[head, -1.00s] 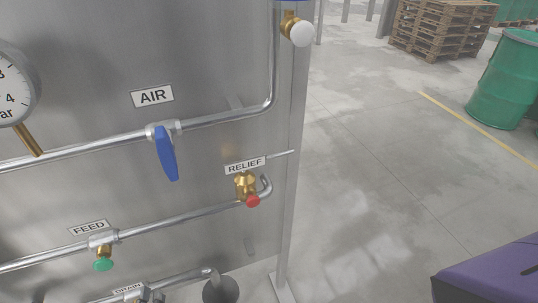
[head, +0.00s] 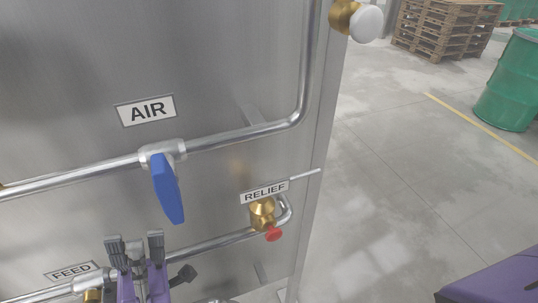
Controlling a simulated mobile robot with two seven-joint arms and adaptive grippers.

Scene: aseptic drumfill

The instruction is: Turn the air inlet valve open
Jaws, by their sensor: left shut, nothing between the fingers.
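The air inlet valve has a blue lever handle (head: 167,188) that hangs down from its fitting, across the pipe, under the AIR label (head: 146,110). My left gripper (head: 136,246), purple with dark fingertips, rises from the bottom edge, below and a little left of the blue handle. It is apart from the handle in the picture, shut and empty. My right gripper is not in view.
A brass relief valve with a red knob (head: 273,234) sits right of the handle, and a white knob (head: 366,24) is at the top. The FEED label (head: 70,272) is lower left. A green drum (head: 508,85) and wooden pallets (head: 445,30) stand on the open floor.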

